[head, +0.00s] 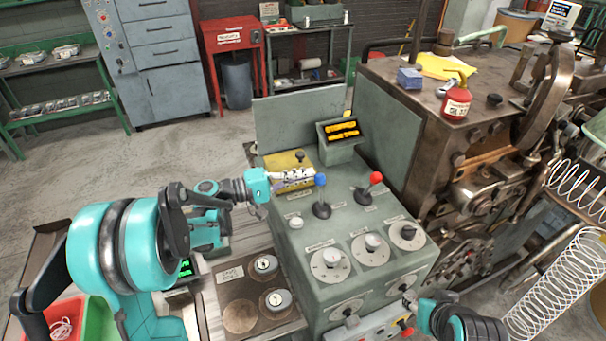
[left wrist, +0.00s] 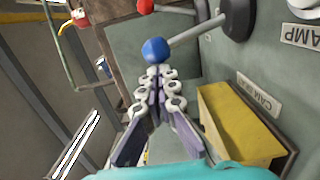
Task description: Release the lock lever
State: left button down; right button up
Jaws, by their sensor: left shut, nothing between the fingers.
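A lever with a blue ball knob (head: 320,180) stands on the green-grey control console (head: 335,225). A second lever with a red ball knob (head: 376,177) stands to its right. I cannot read which one is labelled as the lock lever. My left gripper (head: 306,176) is shut and empty, its fingertips close to the left side of the blue knob. In the left wrist view the closed fingertips (left wrist: 155,72) lie just below the blue knob (left wrist: 155,50); contact is unclear. My right gripper (head: 410,300) is low at the console's front right, too small to judge.
Dials (head: 331,262) line the console front. A tray with yellow items (head: 343,131) stands behind the levers. A large machine (head: 450,130) with wire springs stands at the right.

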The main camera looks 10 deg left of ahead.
aim_at(319, 179)
pick_arm(q)
jog(key=s+d+m, duration=0.1)
jog(key=m, duration=0.1)
jog(key=s+d+r+m, duration=0.1)
jog(key=s, duration=0.1)
jog(key=shift+m+p, duration=0.35)
jog(key=shift+m, duration=0.05)
jog(key=shift+s+d+m, duration=0.65)
jog(key=shift+s+m, duration=0.05)
jog(key=shift+s, duration=0.2)
jog(key=shift+s, duration=0.1)
